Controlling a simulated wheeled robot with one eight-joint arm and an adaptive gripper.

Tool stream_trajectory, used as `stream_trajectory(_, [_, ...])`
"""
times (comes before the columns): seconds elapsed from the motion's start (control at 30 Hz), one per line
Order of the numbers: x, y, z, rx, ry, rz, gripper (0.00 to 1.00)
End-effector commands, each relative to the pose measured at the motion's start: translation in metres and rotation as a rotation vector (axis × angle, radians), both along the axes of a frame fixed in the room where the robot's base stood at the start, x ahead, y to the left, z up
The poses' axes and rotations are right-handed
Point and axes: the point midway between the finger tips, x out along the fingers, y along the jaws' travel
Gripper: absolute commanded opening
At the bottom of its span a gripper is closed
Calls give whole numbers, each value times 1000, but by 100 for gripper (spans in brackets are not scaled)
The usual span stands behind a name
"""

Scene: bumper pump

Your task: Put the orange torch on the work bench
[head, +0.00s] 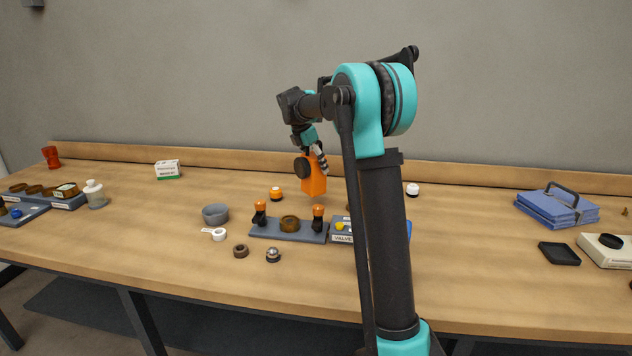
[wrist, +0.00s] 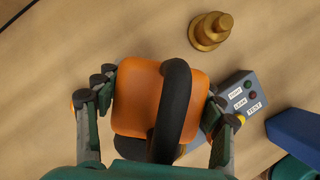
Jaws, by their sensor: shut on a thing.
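The orange torch (head: 315,184) is a boxy orange body with a dark round part at its left side. In the wrist view the torch (wrist: 128,98) shows its orange body and a curved black handle. My gripper (head: 316,158) is shut on it from above, and in the wrist view its fingers (wrist: 162,92) sit on both sides of the body. The torch appears to hang above the wooden work bench (head: 155,235), behind the row of grey trays. The exact gap under it is hard to tell.
A grey tray with orange-topped posts (head: 268,231), a panel with coloured buttons (head: 342,230), a grey bowl (head: 215,214) and small rings stand near the torch. A blue case (head: 556,208) lies at right. Bare bench lies at left centre and along the front.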

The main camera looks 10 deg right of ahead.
Motion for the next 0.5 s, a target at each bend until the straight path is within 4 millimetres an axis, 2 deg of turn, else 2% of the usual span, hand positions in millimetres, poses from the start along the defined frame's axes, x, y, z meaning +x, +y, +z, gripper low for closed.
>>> stream_trajectory(0.1, [0,0,-17,0,0,0,13])
stream_trajectory(0.37, [0,0,-32,0,0,0,13])
stream_trajectory(0.5, [0,0,-50,0,0,0,13])
